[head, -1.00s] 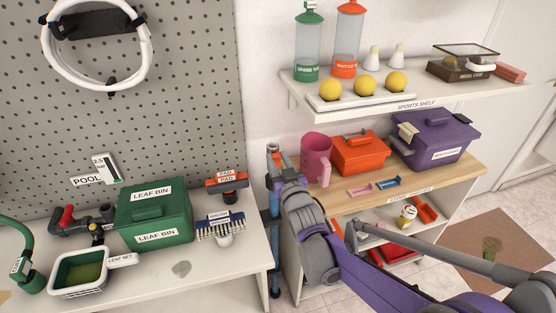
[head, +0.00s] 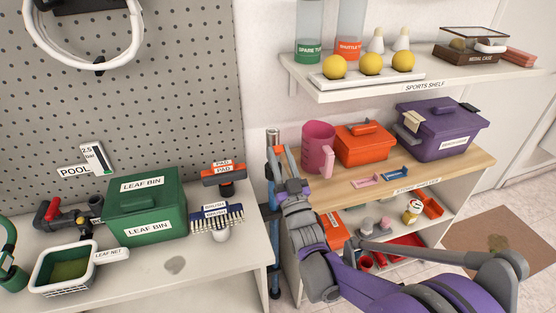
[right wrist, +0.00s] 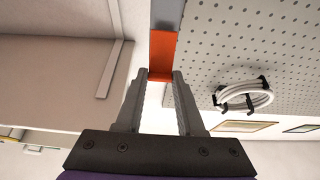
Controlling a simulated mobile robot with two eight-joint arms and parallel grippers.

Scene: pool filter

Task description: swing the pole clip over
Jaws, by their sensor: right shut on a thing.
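The tall pole (head: 273,205) stands in the gap between the two benches, blue below with a silvery top. My right gripper (head: 284,160) is beside its upper part, slightly to its right. In the right wrist view, an orange piece (right wrist: 162,53), which looks like the pole clip, sits at the tips of the right gripper (right wrist: 164,80), with a grey part beyond it. The fingers are shut on this piece. In the head view the clip is small and mostly hidden by the gripper. My left gripper is not in view.
The left bench holds a green leaf bin (head: 147,207), a net basket (head: 64,268) and a brush (head: 217,215). The right bench holds a pink jug (head: 318,148), an orange box (head: 362,144) and a purple box (head: 440,130). A sports shelf (head: 420,80) hangs above it.

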